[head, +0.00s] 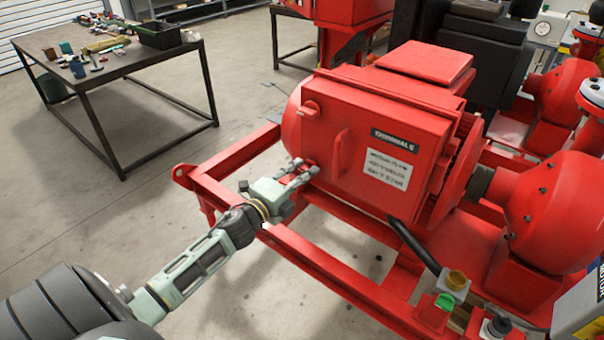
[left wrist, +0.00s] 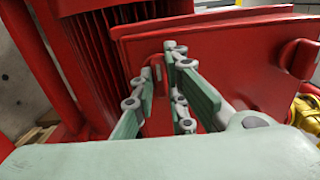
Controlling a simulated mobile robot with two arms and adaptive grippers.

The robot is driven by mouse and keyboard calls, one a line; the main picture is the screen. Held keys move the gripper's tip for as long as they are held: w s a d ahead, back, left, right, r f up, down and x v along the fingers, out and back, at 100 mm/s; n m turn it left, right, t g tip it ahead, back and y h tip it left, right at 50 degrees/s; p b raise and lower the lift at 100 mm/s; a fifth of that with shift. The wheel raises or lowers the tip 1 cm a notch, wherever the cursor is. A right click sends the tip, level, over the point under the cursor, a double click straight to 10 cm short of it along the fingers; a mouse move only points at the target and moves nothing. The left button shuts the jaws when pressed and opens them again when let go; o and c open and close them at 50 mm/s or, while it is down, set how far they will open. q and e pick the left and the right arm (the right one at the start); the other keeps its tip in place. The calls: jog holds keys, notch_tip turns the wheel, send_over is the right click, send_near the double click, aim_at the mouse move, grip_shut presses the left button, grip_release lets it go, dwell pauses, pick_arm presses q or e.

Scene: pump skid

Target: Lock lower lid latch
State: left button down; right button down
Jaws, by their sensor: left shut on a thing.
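The red lid (head: 385,165) on the red terminal box carries a label plate and a handle (head: 340,152). The upper lid latch (head: 310,108) is a red knob at the lid's upper left corner. My left gripper (head: 302,172) is at the lid's lower left edge, shut on the lower lid latch. In the left wrist view the fingers (left wrist: 160,72) stand on either side of the small red latch (left wrist: 158,73), in front of the lid (left wrist: 225,75). The fingers hide most of the latch, so its exact angle is hard to tell. My right gripper is out of view.
Red frame rails (head: 235,165) of the skid run below and beside my left arm. Red pump housings (head: 560,205) stand at the right. A dark workbench (head: 130,65) with a black bin (head: 160,36) and tools is at the back left. The floor between is clear.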

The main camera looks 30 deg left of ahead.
pick_arm(q)
jog(key=c, duration=1.8)
grip_release()
jog(key=shift+o, duration=0.2)
jog(key=s, duration=1.2)
jog(key=shift+a, duration=0.45)
